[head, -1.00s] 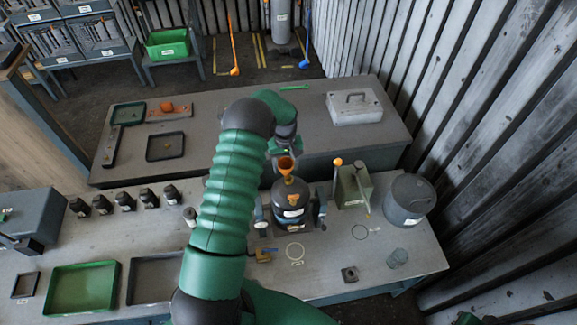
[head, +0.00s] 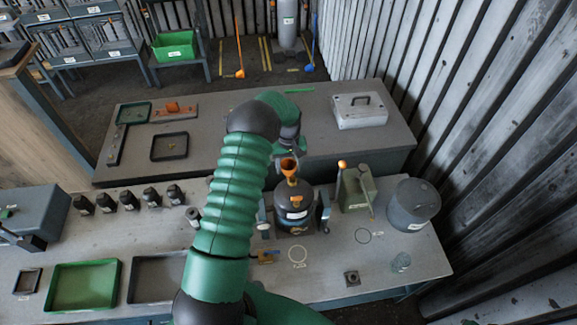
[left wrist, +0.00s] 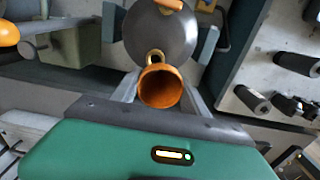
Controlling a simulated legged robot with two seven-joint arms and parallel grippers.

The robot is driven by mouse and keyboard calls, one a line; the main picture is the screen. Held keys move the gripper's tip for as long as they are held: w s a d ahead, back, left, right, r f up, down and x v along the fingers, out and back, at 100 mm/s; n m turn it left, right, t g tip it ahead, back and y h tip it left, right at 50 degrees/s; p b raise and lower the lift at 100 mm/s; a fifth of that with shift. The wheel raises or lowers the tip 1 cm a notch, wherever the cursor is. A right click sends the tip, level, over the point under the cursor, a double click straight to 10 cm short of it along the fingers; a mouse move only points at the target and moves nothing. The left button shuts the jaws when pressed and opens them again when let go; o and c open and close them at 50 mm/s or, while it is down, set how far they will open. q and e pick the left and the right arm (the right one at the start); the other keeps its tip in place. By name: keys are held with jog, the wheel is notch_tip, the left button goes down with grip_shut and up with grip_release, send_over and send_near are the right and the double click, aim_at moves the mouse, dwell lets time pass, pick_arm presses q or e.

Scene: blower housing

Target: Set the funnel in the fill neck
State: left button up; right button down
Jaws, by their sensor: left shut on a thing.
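The orange funnel (head: 288,165) is held by my left gripper (head: 284,158) above the dark blower housing (head: 293,203). In the left wrist view the funnel (left wrist: 160,86) sits between the two fingers, with its wide mouth toward the camera. The brass-coloured fill neck (left wrist: 155,57) shows just beyond the funnel's rim, on the rounded grey top of the housing (left wrist: 165,32). In the head view the neck (head: 292,181) is just below the funnel. Whether the funnel's tip touches the neck cannot be told. My right gripper is in neither view.
A green-grey can (head: 357,190) with an orange knob and a grey drum (head: 412,205) stand right of the housing. Several black bottles (head: 128,200) stand at left. A green tray (head: 83,286) lies at front left. A grey case (head: 358,109) is on the rear bench.

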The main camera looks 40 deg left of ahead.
pick_arm(q)
jog(key=shift+w+d+r, duration=0.1)
jog(key=shift+d+r, duration=0.05)
jog(key=shift+d, duration=0.3)
jog(key=shift+w+d+r, duration=0.1)
jog(key=shift+d+r, duration=0.05)
jog(key=shift+d, duration=0.3)
jog(key=shift+d+r, duration=0.1)
jog(key=shift+d, duration=0.2)
jog(key=shift+a, duration=0.25)
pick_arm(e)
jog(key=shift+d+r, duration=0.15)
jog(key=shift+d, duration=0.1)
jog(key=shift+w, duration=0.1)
pick_arm(q)
jog(key=shift+s+d, duration=0.1)
jog(key=shift+d, duration=0.05)
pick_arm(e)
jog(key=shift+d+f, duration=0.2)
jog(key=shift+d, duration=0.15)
pick_arm(q)
jog(key=shift+a+f+b, duration=0.4)
jog(key=shift+a+f, duration=0.05)
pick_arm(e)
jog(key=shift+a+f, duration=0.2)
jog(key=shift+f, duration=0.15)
pick_arm(q)
jog(key=shift+d, duration=0.1)
